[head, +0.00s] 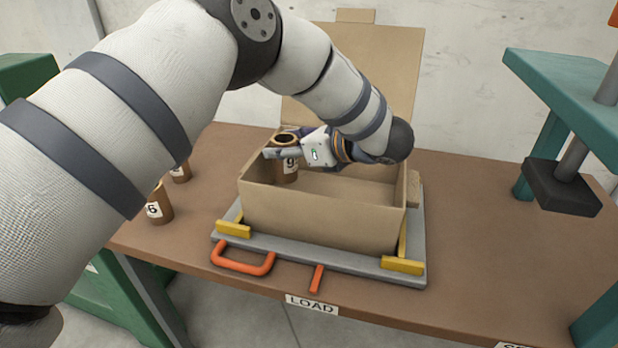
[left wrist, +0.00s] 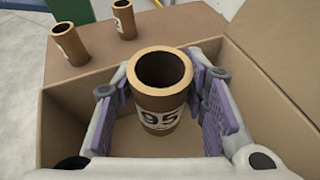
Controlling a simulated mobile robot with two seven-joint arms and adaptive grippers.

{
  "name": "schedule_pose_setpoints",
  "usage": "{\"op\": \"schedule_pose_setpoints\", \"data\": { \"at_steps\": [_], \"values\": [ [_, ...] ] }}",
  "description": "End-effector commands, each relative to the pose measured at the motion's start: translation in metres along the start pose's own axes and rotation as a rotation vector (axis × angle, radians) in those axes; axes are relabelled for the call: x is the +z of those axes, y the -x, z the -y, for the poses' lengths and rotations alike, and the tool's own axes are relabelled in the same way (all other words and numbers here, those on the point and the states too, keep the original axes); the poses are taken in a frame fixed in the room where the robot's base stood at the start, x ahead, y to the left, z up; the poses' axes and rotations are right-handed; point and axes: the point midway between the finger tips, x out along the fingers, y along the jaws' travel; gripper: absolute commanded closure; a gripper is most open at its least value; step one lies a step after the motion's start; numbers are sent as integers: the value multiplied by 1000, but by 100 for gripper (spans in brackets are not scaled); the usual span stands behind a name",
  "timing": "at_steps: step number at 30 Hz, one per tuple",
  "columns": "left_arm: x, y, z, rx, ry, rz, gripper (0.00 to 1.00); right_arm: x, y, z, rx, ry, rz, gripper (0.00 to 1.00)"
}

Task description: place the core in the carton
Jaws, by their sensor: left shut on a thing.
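A brown cardboard core (head: 285,168) with a numbered white label is upright inside the open carton (head: 320,218), near its left end. My left gripper (head: 290,152) reaches in from the right and is shut on the core. In the left wrist view the core (left wrist: 160,90) stands between the purple finger pads of my left gripper (left wrist: 165,105), and its label reads 95. Whether the core's lower end touches the carton floor is hidden by the front wall. My right gripper is not in view.
Two other cores, one labelled (head: 158,205) and one behind it (head: 181,172), stand on the brown table (head: 480,220) left of the carton. The carton sits on a grey tray (head: 330,264) with yellow stops and an orange handle (head: 243,264). A teal press frame (head: 570,90) stands at the right.

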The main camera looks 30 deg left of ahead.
Motion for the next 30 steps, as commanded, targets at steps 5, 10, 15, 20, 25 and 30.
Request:
{"op": "schedule_pose_setpoints", "data": {
  "at_steps": [5,10,15,20,25,30],
  "values": [
    [-24,-10,0,0,-2,-1,88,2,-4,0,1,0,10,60],
    [-50,-20,0,0,-2,0,88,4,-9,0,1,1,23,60],
    [-48,-20,0,-2,2,0,88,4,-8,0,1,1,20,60],
    [-51,-21,0,-2,1,-1,58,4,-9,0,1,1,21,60],
    [-50,-21,0,-2,1,-1,40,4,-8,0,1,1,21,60],
    [-50,-21,0,-2,1,0,40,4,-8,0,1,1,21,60]
  ]
}}
